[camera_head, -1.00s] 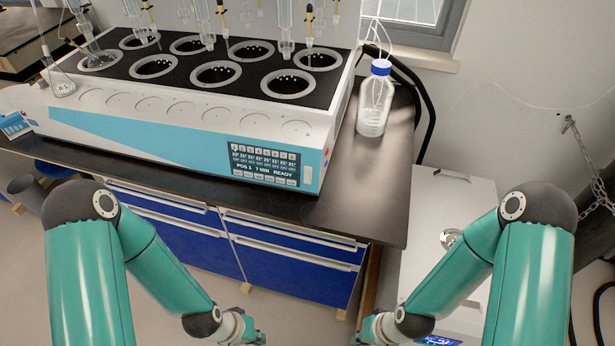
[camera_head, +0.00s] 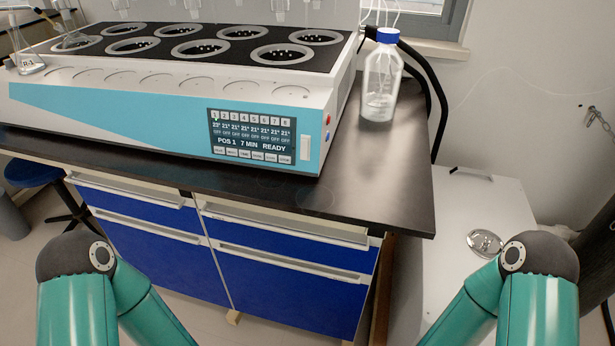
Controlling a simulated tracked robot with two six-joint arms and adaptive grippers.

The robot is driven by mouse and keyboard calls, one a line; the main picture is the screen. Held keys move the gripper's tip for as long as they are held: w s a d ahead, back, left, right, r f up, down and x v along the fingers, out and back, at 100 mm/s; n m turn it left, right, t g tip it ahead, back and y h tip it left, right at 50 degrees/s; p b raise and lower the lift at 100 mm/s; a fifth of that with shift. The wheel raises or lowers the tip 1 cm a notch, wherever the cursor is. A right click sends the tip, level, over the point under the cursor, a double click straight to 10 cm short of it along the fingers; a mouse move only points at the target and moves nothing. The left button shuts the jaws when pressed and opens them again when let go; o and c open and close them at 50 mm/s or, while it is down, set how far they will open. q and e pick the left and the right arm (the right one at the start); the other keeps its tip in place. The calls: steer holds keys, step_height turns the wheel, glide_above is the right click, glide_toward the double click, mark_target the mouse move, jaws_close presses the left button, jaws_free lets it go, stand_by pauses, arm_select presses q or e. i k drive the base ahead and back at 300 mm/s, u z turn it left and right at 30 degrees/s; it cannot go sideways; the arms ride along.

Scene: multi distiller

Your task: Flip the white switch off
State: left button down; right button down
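The white switch (camera_head: 305,147) is a small upright rocker on the blue front panel of the distiller (camera_head: 150,120), at the right of its dark display (camera_head: 251,136). The display reads "POS 1", "7 MIN" and "READY". Whether the switch is on or off is too small to tell. My two teal arms show at the bottom left and bottom right, well below and apart from the switch. Both grippers are out of the picture.
The distiller stands on a dark bench top (camera_head: 385,185) above blue drawers (camera_head: 290,285). A clear bottle with a blue cap (camera_head: 381,85) stands at its right. A white cabinet (camera_head: 480,205) is at the lower right. The bench's front right corner is clear.

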mark_target(304, 142)
steer(key=z, duration=1.05)
steer(key=k, duration=1.1)
steer(key=u, duration=1)
steer(key=i, duration=1)
steer(key=u, duration=0.1)
